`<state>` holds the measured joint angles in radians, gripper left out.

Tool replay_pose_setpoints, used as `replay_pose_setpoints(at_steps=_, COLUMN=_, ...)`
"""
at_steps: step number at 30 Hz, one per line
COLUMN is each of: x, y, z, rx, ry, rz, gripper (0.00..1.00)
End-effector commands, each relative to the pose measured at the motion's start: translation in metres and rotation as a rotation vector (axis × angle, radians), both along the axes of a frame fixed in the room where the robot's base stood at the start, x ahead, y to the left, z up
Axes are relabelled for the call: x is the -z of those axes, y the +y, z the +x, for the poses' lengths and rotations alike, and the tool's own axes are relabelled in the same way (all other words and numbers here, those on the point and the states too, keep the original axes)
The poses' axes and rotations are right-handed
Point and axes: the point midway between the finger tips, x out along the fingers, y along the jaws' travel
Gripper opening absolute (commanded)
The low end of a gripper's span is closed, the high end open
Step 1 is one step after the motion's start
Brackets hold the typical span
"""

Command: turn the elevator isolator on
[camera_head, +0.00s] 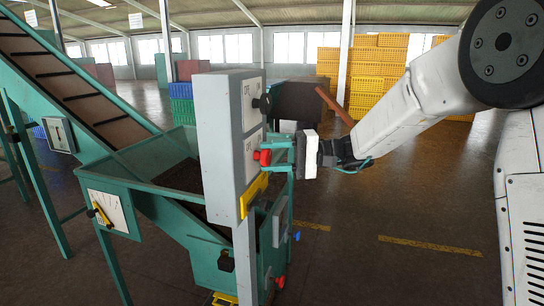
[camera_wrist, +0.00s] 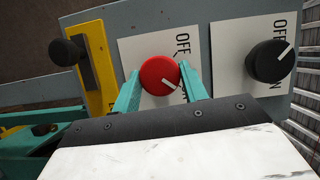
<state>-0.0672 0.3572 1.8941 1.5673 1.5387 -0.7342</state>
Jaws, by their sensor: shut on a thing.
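The red isolator knob (camera_head: 264,157) is on the side of the grey control box (camera_head: 223,140), on the lower white plate. My gripper (camera_head: 280,155) reaches it from the right and is shut on it. In the wrist view the red knob (camera_wrist: 158,73) sits between the teal fingers of my gripper (camera_wrist: 161,78). Its white mark points to the lower right, away from the OFF label (camera_wrist: 182,44). The lettering below OFF on this plate is mostly hidden by a finger.
A black knob (camera_wrist: 270,61) on a plate marked OFF and ON is beside the red one; in the head view it is above (camera_head: 262,104). A black-knobbed lever on a yellow plate (camera_wrist: 97,82) lies on the other side. A teal hopper (camera_head: 150,160) stands left of the box.

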Motion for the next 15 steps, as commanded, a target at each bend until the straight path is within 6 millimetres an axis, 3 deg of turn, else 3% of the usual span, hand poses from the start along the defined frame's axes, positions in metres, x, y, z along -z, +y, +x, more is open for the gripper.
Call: replay_pose_setpoints(at_steps=15, x=0.0001, y=-0.001, z=0.0014, rx=0.005, ry=0.07, rz=0.027, gripper=0.2)
